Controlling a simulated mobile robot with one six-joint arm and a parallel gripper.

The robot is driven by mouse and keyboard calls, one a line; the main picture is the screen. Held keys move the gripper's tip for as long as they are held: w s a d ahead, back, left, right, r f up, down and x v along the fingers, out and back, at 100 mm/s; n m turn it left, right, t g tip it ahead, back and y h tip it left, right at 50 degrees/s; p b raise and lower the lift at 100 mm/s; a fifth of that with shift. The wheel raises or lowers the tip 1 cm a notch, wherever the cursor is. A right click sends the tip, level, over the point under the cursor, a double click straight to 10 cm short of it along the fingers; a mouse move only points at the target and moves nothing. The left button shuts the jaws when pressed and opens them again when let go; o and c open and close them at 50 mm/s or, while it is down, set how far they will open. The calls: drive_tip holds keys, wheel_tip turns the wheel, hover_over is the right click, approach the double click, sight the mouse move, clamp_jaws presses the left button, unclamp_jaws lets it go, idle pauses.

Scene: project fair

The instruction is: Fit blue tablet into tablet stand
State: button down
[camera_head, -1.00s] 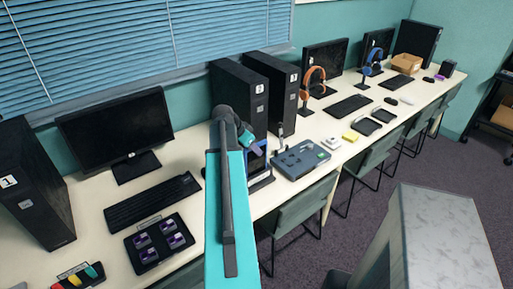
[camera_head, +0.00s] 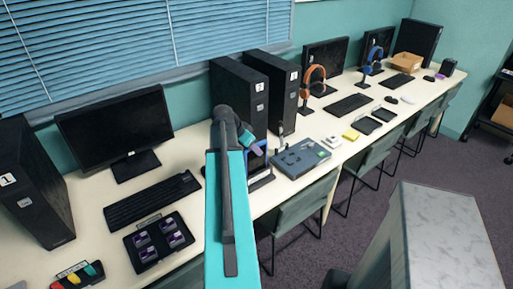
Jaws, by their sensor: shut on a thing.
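The blue tablet (camera_head: 257,164) is upright on the long table, partly hidden behind my teal arm.
A grey device board (camera_head: 301,158) lies just right of the stand. Two black computer towers (camera_head: 240,100) stand behind. A keyboard (camera_head: 153,199) and a black tray with purple pieces (camera_head: 159,242) are on the left. Chairs (camera_head: 302,212) line the front edge.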

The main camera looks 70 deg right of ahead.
drive_tip(key=shift+f, duration=0.35)
idle(0.4)
drive_tip(key=c, duration=1.6)
unclamp_jaws()
drive_tip(key=shift+r, duration=0.15)
drive_tip(key=shift+w+r+p, duration=0.1)
drive_tip(key=shift+r+p, duration=1.3)
drive_tip(key=shift+r, duration=1.95)
drive_tip(key=shift+r, duration=0.1)
